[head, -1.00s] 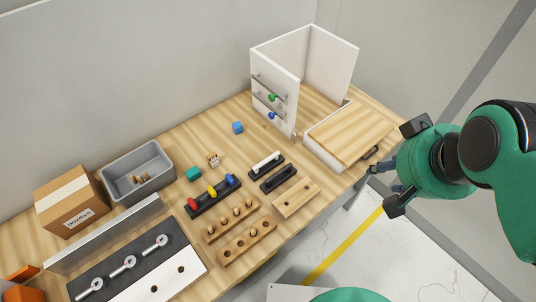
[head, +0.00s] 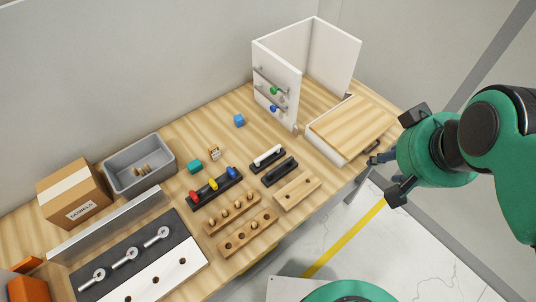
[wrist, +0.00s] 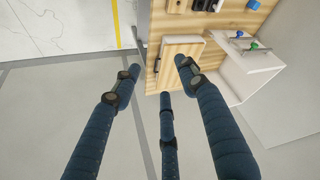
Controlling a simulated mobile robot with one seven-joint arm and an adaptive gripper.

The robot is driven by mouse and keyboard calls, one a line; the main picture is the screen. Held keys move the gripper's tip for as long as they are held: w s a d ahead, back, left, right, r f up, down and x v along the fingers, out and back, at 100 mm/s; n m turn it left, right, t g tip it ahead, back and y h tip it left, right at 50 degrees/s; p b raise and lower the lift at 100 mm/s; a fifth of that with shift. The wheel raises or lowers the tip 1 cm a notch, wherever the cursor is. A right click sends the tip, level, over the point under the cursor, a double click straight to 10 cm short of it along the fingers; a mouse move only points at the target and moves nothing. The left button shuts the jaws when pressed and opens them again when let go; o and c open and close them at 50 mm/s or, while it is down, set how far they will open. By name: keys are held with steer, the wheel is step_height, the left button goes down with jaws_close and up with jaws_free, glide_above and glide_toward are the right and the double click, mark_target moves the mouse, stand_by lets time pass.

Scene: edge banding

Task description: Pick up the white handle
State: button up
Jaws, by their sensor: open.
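The white handle (head: 268,155) is a short white bar lying in a black holder on the wooden workbench, right of the bench's middle in the head view. A similar black handle (head: 281,170) lies in a holder just in front of it. My gripper (head: 392,158) is at the right, off the bench's end beside the drawer box, well apart from the white handle. Its three fingers are spread and empty.
A white open cabinet (head: 277,97) and a wood-topped drawer box (head: 350,127) stand between the handle and the bench end. A wooden block (head: 297,190), a rack of coloured handles (head: 213,190), a blue cube (head: 239,120) and a grey bin (head: 139,163) are also on the bench.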

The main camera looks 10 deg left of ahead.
steer(key=w+a+f+n+g+p, duration=0.1)
steer(key=w+a+f+n+g, duration=0.15)
steer(key=w+a+n, duration=0.55)
steer(key=w+a+f+n+g+p, duration=0.1)
steer(key=w+a+f+n, duration=0.25)
steer(key=w+n, duration=0.4)
steer(key=w+a+f+n+g+p, duration=0.1)
steer(key=w+a+f+n, duration=0.4)
steer(key=a+f, duration=0.3)
steer(key=w+a+f+n+g, duration=0.1)
steer(key=w+a+f+n, duration=0.4)
steer(key=a+f+n, duration=0.1)
steer(key=shift+a+f+p, duration=0.4)
steer(key=shift+a+f, duration=0.45)
steer(key=shift+f, duration=0.05)
steer(key=shift+f, duration=0.1)
steer(key=shift+f+b, duration=0.45)
steer(key=shift+f, duration=3.8)
